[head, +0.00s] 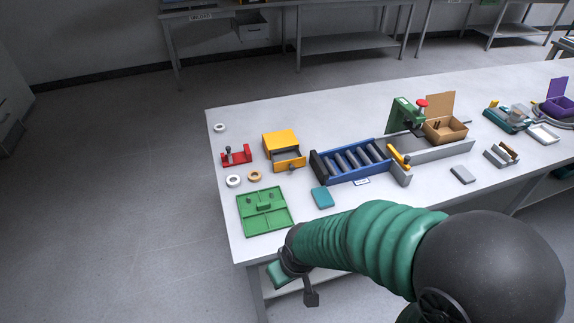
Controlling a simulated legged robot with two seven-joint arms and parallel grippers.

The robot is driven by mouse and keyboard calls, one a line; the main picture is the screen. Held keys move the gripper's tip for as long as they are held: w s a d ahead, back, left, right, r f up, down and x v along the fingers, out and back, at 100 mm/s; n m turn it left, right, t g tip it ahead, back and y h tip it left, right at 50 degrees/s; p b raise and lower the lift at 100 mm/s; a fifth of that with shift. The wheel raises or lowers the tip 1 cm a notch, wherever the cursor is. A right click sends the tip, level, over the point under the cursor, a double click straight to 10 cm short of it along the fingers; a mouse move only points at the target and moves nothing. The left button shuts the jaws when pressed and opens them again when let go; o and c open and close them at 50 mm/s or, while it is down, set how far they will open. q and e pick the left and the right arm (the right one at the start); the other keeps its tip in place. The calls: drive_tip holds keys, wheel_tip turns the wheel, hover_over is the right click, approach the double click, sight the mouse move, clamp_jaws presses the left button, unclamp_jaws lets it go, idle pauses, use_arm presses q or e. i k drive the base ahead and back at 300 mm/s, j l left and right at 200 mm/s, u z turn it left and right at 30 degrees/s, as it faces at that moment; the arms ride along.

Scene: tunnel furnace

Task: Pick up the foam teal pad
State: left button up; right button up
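My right arm comes in from the lower right. Its gripper (293,285) is low in front of the table's near edge, below the pad in the picture and apart from it. A dark finger and a teal part show at its end; whether it is open or shut is unclear. My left gripper is not in view.
A green tray (249,219), yellow drawer box (281,141), red holder (237,158) and rings (233,181) stand left of the pad. The blue roller conveyor (334,178) is just behind it. A grey block (462,175) lies to the right. The table (345,222) is bare around the pad's front.

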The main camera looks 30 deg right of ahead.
sight(322, 196)
drive_tip(key=z, duration=1.3)
